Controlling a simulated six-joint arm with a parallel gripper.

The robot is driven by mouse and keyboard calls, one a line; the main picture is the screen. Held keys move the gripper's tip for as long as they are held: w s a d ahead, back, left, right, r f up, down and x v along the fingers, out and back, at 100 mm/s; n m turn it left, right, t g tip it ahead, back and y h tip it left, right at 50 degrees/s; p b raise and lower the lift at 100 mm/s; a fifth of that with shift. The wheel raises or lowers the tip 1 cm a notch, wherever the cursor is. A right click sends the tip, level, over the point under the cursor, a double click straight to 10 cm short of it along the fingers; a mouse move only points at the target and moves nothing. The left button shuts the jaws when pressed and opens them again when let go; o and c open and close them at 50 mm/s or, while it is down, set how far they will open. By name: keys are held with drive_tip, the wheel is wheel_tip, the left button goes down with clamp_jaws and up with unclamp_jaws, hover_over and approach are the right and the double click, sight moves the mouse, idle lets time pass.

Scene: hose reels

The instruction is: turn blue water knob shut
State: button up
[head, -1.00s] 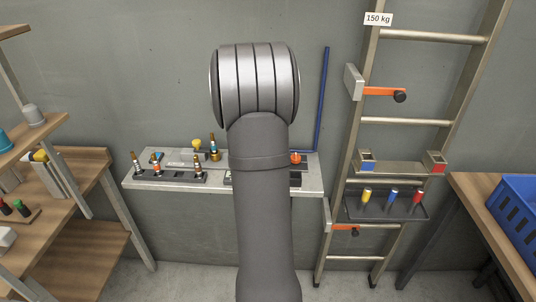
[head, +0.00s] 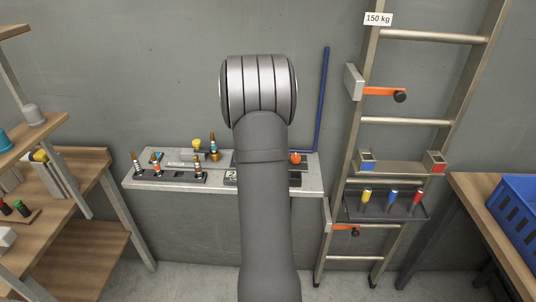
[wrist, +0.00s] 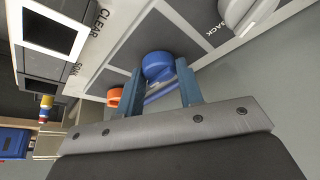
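The blue water knob (wrist: 157,65) shows in the wrist view as a round blue cap on a grey panel. My gripper (wrist: 160,72) has its two blue-grey fingers spread apart, with the tips at either side of the knob. Small gaps seem to remain between tips and knob; whether either tip touches is hard to tell. In the head view my own arm covers the gripper and the blue knob, above the grey bench (head: 312,187) at the wall.
An orange knob (wrist: 114,97) sits close beside the left finger; it also shows in the head view (head: 295,158). A pale round part (wrist: 235,12) is at the upper right. A blue pipe (head: 322,95) runs up the wall. A ladder (head: 405,122) stands right of the bench.

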drive_tip(key=shift+n, duration=0.3)
drive_tip(key=n+y, duration=0.1)
drive_tip(key=n, duration=0.3)
drive_tip(key=shift+d+t+y, duration=0.15)
drive_tip(key=shift+t+y, duration=0.25)
drive_tip(key=n+y, duration=0.2)
drive_tip(key=n, duration=0.2)
drive_tip(key=shift+d+n, duration=0.1)
drive_tip(key=shift+n, duration=0.3)
drive_tip(key=n, duration=0.2)
drive_tip(key=n+y, duration=0.1)
drive_tip(key=n, duration=0.1)
drive_tip(key=shift+d+g+y, duration=0.1)
drive_tip(key=shift+g+y, duration=0.2)
drive_tip(key=shift+g, duration=0.1)
drive_tip(key=shift+w+n+g+y, duration=0.1)
drive_tip(key=shift+n+g+y, duration=0.4)
drive_tip(key=shift+n, duration=1.7)
drive_tip(key=o, duration=1)
